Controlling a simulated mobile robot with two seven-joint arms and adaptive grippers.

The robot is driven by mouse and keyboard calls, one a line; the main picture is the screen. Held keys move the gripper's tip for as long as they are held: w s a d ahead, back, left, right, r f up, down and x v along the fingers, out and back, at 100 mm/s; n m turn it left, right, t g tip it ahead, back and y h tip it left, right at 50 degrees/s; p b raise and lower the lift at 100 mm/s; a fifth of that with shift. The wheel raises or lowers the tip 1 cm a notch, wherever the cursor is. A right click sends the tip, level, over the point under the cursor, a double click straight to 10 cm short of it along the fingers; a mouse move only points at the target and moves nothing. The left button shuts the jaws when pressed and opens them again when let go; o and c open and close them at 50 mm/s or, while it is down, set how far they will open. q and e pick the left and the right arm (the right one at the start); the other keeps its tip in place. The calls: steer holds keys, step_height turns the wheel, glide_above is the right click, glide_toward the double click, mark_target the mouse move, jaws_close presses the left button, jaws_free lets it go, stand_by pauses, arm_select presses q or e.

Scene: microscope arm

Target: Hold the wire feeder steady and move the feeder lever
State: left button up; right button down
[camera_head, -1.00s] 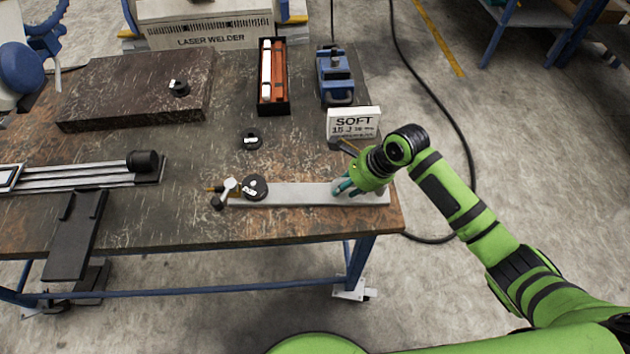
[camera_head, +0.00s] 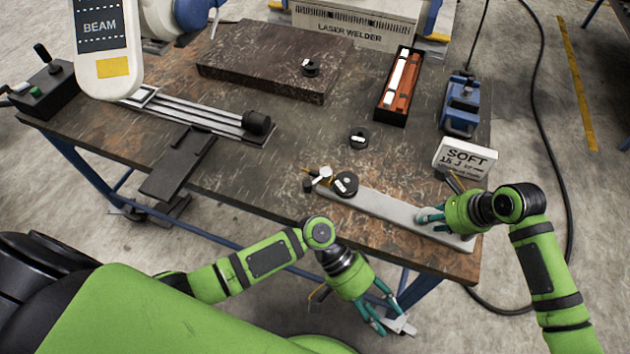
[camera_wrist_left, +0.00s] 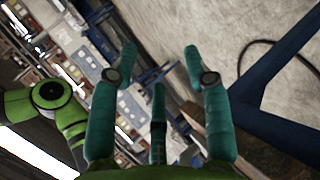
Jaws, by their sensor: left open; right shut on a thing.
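What looks like the wire feeder is a long light-grey bar (camera_head: 385,208) near the table's front right edge. A black disc (camera_head: 345,184) sits near its left end. A small lever-like part (camera_head: 322,175) with pale, brass and dark pieces is beside the disc. My right gripper (camera_head: 430,217) is shut on the bar near its right end. My left gripper (camera_head: 388,308) is open and empty in front of the table edge, apart from the bar. In the left wrist view its teal fingers (camera_wrist_left: 157,62) are spread with nothing between them.
A SOFT card (camera_head: 464,158) and a blue vise-like device (camera_head: 460,105) stand behind the bar. A loose black disc (camera_head: 358,138) lies farther back, with an orange-lined tray (camera_head: 398,88) beyond. A dark rail (camera_head: 180,162) projects past the table's front edge. A BEAM panel (camera_head: 105,45) is at upper left.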

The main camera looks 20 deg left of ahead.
arm_select(q)
step_height(320, 180, up, 4)
steer(key=w+a+m+y, duration=0.2)
steer(key=a+m, duration=0.1)
steer(key=m+t+y, duration=0.3)
steer(key=t+y, duration=0.2)
steer(key=y, duration=0.4)
glide_toward(307, 184)
steer(key=f, duration=1)
steer(key=shift+w+a, duration=0.2)
jaws_close()
